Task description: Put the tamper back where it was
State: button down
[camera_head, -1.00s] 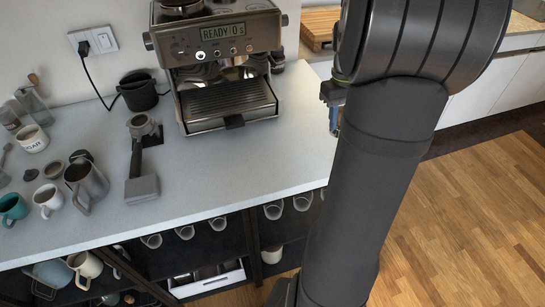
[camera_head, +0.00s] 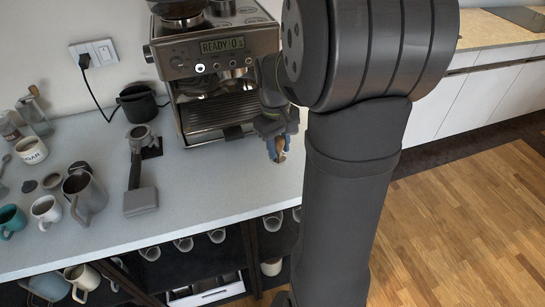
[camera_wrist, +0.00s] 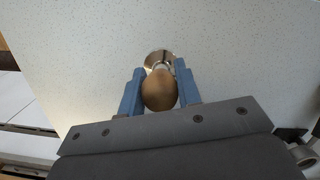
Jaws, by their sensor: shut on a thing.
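The tamper has a rounded brown wooden handle (camera_wrist: 159,90) and a shiny metal base (camera_wrist: 157,58), seen in the wrist view. My gripper (camera_wrist: 160,84) is shut on the handle, with a blue finger on either side. In the head view my gripper (camera_head: 274,134) is over the counter's right part, in front and to the right of the espresso machine (camera_head: 215,75). The tamper (camera_head: 281,156) shows small below the fingers. I cannot tell whether its base touches the counter.
A portafilter (camera_head: 138,160) lies on a dark stand left of the machine. A metal pitcher (camera_head: 85,193), mugs and a sugar jar (camera_head: 32,150) stand at the left. The speckled counter (camera_head: 215,180) is clear between the portafilter and my gripper. Shelves with cups are below its edge.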

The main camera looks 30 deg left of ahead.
jog(key=shift+a+f, duration=0.65)
jog(key=shift+a, duration=0.25)
jog(key=shift+f, duration=1.85)
jog(key=shift+f, duration=0.15)
jog(key=c, duration=1)
grip_release()
jog(key=shift+c, duration=0.2)
notch_tip(320, 180, up, 12)
jog(key=a, duration=0.1)
jog(key=shift+w+a, duration=0.15)
jog(key=shift+w, duration=0.1)
